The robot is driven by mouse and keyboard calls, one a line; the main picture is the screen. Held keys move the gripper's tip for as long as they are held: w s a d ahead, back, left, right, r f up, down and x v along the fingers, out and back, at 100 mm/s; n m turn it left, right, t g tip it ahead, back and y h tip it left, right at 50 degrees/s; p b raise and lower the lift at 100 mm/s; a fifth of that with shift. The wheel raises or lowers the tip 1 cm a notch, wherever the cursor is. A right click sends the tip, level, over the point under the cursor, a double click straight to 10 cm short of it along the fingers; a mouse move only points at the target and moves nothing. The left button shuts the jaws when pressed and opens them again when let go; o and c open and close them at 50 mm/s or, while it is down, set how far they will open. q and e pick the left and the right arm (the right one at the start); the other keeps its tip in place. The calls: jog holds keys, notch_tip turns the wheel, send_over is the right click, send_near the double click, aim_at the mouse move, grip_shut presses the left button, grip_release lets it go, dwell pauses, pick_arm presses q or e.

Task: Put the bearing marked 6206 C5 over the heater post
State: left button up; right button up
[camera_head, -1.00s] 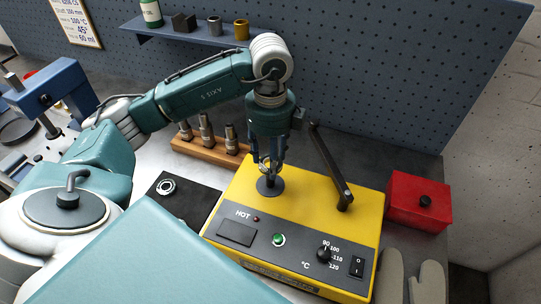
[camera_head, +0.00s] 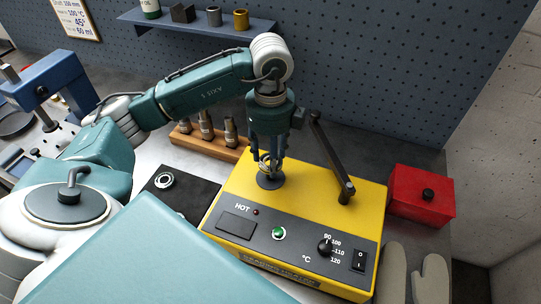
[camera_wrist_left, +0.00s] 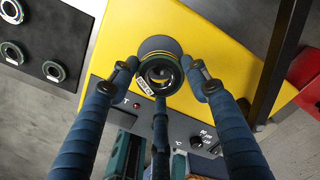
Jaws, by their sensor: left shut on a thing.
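My left gripper (camera_head: 268,160) is shut on a small ring-shaped bearing (camera_wrist_left: 160,75) and points down at the yellow heater (camera_head: 340,205). The bearing has a pale label on its near side, too small to read surely. In the wrist view it sits between the fingertips, in front of the heater's round dark post base (camera_wrist_left: 152,46). The post base also shows in the head view (camera_head: 269,182), just below the fingertips. The post itself is mostly hidden by the bearing and fingers. I cannot tell whether the bearing is around the post or above it.
A black mat (camera_head: 190,207) with other bearings lies left of the heater. A wooden rack (camera_head: 205,146) of metal pieces stands behind. A dark hinged bar (camera_head: 330,160) rises from the heater's right side, near the gripper. A red box (camera_head: 421,196) and gloves are at the right.

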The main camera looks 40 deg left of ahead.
dwell(0.6)
pick_arm(q)
jog(key=shift+f+b, duration=2.25)
jog(key=shift+f, duration=0.5)
jog(key=o, duration=1.1)
jog(key=shift+c, duration=0.2)
jog(key=shift+r, duration=0.15)
notch_tip(320, 180, up, 9)
jog(key=p, duration=0.6)
